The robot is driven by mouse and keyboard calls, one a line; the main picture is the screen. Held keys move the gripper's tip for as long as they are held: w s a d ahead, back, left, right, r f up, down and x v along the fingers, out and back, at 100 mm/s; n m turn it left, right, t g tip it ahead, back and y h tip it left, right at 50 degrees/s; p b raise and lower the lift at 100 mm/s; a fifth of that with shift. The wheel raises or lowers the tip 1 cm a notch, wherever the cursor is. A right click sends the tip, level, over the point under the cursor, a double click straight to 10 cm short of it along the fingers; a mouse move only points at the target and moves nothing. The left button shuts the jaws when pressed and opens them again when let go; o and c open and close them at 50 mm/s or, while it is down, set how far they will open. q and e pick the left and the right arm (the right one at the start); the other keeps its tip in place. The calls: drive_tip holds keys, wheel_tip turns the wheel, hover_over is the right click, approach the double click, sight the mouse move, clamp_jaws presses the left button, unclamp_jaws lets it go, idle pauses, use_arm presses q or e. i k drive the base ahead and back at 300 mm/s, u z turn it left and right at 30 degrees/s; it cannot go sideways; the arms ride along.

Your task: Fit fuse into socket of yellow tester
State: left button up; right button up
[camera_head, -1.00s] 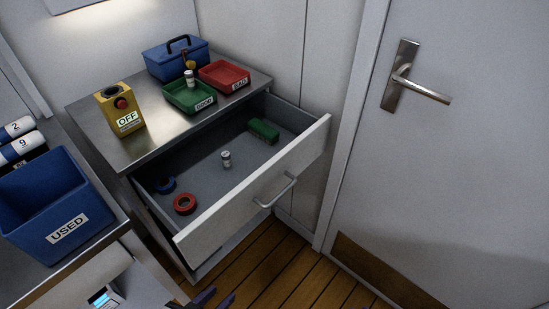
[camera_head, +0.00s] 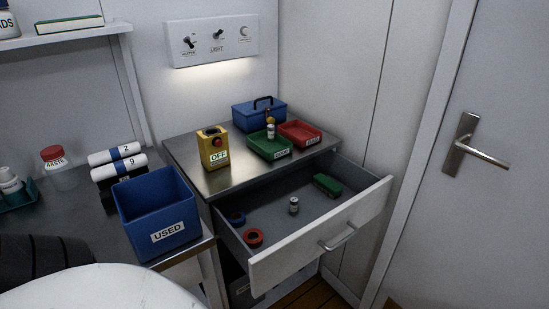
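The yellow tester (camera_head: 214,147) stands on the metal top of the drawer cabinet, with a red button and a label reading OFF. A dark opening shows on its top. One white fuse (camera_head: 270,131) stands upright in the green tray (camera_head: 279,152) on the cabinet top. Another white fuse (camera_head: 294,205) stands in the open drawer (camera_head: 272,220). Neither of my grippers shows in the head view now.
The red tray (camera_head: 311,140) and a blue padlocked box (camera_head: 258,113) stand behind. The drawer also holds red tape (camera_head: 253,238), blue tape (camera_head: 237,217) and a green block (camera_head: 327,185). A blue USED bin (camera_head: 160,219) stands on the left counter (camera_head: 110,250).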

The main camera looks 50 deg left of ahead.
sight(213, 157)
drive_tip(key=k, duration=0.5)
drive_tip(key=u, duration=0.85)
